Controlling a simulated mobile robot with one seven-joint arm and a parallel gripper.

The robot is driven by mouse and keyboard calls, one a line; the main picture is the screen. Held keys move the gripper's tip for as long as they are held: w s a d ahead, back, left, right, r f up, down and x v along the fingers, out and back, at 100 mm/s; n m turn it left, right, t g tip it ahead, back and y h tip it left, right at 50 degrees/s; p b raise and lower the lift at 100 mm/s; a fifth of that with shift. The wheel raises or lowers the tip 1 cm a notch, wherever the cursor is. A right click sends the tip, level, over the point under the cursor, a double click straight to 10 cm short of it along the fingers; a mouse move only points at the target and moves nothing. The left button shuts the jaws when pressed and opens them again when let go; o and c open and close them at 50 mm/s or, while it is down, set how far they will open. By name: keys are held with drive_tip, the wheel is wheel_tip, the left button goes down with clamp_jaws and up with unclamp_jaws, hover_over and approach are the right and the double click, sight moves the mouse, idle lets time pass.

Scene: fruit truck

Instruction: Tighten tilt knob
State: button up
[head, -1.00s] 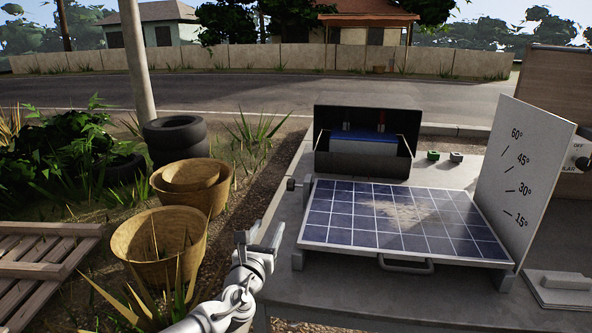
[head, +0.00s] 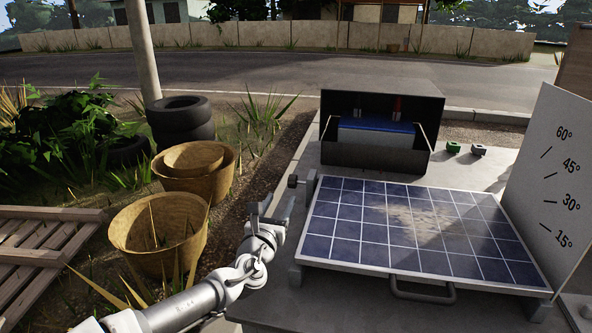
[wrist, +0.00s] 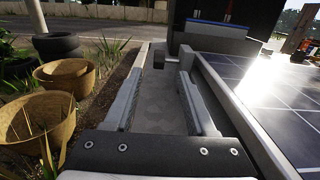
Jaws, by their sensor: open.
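The tilt knob (head: 292,181) is a small dark knob on a short shaft at the far left corner of the solar panel (head: 405,228). The panel lies nearly flat on a grey table. My gripper (head: 271,212) is open and empty, on the near side of the knob, left of the panel. In the wrist view, the knob (wrist: 158,59) shows ahead, between the lines of the two open fingers (wrist: 164,80), apart from them. The panel edge (wrist: 232,105) runs close along the right finger.
An angle board (head: 552,180) stands right of the panel. An open black box (head: 440,125) holding a blue-topped battery (head: 376,136) stands behind it. Baskets (head: 160,240) and tires (head: 180,120) stand on the left.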

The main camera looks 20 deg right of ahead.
sight(298, 182)
drive_tip(key=b+x, duration=0.3)
drive_tip(key=x, duration=1.3)
drive_tip(key=shift+w+d+b, duration=0.15)
drive_tip(key=shift+w+b, duration=0.05)
drive_tip(key=shift+b, duration=0.1)
clamp_jaws()
